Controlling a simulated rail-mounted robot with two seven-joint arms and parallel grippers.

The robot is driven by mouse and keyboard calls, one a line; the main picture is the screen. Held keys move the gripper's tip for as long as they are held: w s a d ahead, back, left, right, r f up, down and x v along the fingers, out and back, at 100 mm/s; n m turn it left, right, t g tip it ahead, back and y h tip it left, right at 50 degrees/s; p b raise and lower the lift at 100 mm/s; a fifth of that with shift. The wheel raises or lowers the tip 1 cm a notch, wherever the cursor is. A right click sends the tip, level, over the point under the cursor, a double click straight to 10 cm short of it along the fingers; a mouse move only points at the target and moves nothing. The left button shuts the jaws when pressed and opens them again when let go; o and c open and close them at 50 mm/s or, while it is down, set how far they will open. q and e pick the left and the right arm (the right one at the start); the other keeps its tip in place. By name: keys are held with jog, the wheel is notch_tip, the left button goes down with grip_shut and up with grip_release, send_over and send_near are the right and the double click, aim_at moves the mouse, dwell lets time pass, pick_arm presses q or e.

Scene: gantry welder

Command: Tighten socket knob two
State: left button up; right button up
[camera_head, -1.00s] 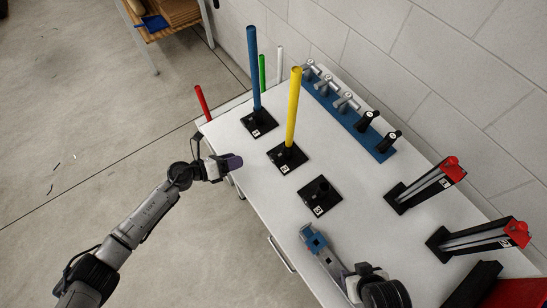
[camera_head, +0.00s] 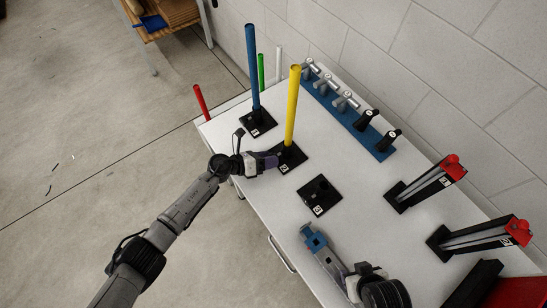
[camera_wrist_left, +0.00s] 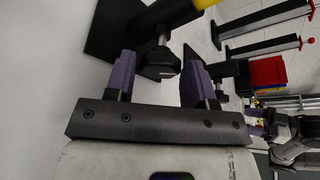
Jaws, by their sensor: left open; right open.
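The black socket with the yellow pole (camera_head: 294,105), marked 2, stands in the middle of the white table, its base (camera_head: 296,160) partly hidden by my gripper in the head view. My left gripper (camera_head: 273,160), with purple fingers, is at the left side of this base. In the left wrist view, the black socket knob (camera_wrist_left: 160,63) on its metal stem lies between the two open fingers (camera_wrist_left: 157,82), with a gap visible on each side. The yellow pole's lower end (camera_wrist_left: 205,3) is just beyond it. My right gripper (camera_head: 313,238), with blue fingers, is open and empty above the table's front part.
Socket one, with the blue pole (camera_head: 253,70), stands behind and left. The empty socket three (camera_head: 320,195) stands to the right. A blue rack (camera_head: 340,110) holds several handled tools along the wall. Two red-topped black stands (camera_head: 425,185) are at right.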

pick_arm(q)
jog(key=shift+x, duration=1.05)
pick_arm(e)
jog(key=shift+f, duration=0.15)
pick_arm(q)
jog(key=shift+c, duration=0.5)
pick_arm(e)
jog(key=shift+d, duration=0.1)
pick_arm(q)
jog(key=c, duration=0.6)
jog(key=shift+o, duration=0.2)
jog(key=shift+m+t+y, duration=0.4)
jog(key=shift+m+y, duration=0.2)
jog(key=shift+m, duration=0.5)
pick_arm(e)
jog(key=shift+r, duration=0.25)
pick_arm(q)
jog(key=shift+m+t+y+p, duration=0.4)
jog(key=shift+m+t+p, duration=0.15)
jog(key=shift+m, duration=0.25)
pick_arm(e)
jog(key=shift+r, duration=0.45)
pick_arm(q)
jog(key=shift+m, duration=0.4)
pick_arm(e)
jog(key=shift+r, duration=0.2)
pick_arm(q)
jog(key=shift+w+a+t+p, duration=0.1)
jog(key=shift+t+p, duration=0.15)
jog(key=shift+p, duration=0.05)
